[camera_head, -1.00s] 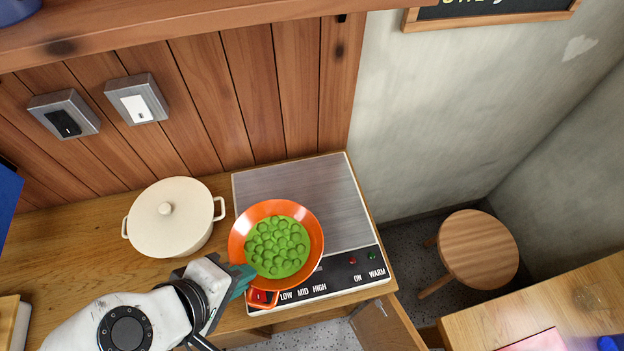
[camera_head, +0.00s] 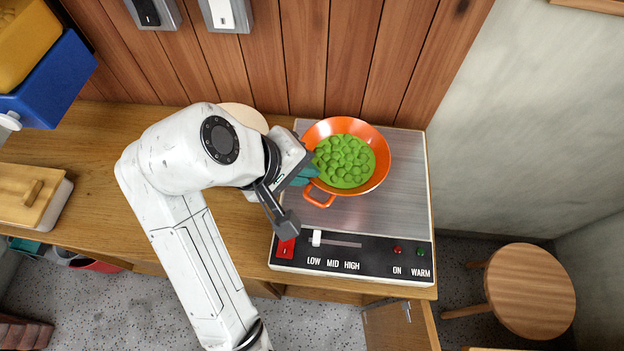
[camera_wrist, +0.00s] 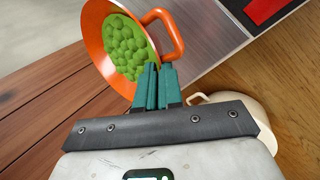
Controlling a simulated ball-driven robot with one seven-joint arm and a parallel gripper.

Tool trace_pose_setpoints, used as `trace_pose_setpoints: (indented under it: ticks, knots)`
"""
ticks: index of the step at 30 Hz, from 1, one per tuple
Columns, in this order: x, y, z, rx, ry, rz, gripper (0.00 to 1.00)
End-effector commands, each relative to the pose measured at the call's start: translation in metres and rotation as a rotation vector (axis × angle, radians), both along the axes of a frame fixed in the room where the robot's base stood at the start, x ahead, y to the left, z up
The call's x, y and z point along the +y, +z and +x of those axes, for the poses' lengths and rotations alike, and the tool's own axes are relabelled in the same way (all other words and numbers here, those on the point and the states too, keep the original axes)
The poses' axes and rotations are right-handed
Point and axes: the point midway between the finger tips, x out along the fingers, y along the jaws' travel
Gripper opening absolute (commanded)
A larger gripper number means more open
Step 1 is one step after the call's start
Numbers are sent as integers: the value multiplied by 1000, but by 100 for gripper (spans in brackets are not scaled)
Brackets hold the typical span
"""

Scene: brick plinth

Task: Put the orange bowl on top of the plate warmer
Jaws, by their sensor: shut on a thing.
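The orange bowl (camera_head: 378,176) has a loop handle and holds green round pieces (camera_head: 345,160). In the head view it is over the back part of the plate warmer (camera_head: 385,215), a steel-topped unit with a black control panel. I cannot tell whether its base touches the steel top. My gripper (camera_head: 308,174) comes from the left, and its teal fingers are shut on the bowl's left rim. The wrist view shows the fingers (camera_wrist: 157,85) at the rim of the bowl (camera_wrist: 93,38), beside its handle. The bowl looks tilted there.
A cream pot (camera_head: 245,115) stands left of the warmer, mostly hidden behind my arm. A wooden plank wall (camera_head: 340,60) is close behind the warmer. The warmer's right part is bare. A wooden stool (camera_head: 530,290) stands on the floor at right.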

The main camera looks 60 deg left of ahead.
Motion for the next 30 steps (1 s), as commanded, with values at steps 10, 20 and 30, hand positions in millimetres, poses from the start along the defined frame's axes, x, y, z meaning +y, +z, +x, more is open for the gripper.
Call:
trace_pose_setpoints:
  ticks: [10,20,30]
  knots:
    - [22,-43,28,3,2,-5,0]
    - [26,-74,33,4,4,-7,0]
    - [26,-85,34,5,2,-6,7]
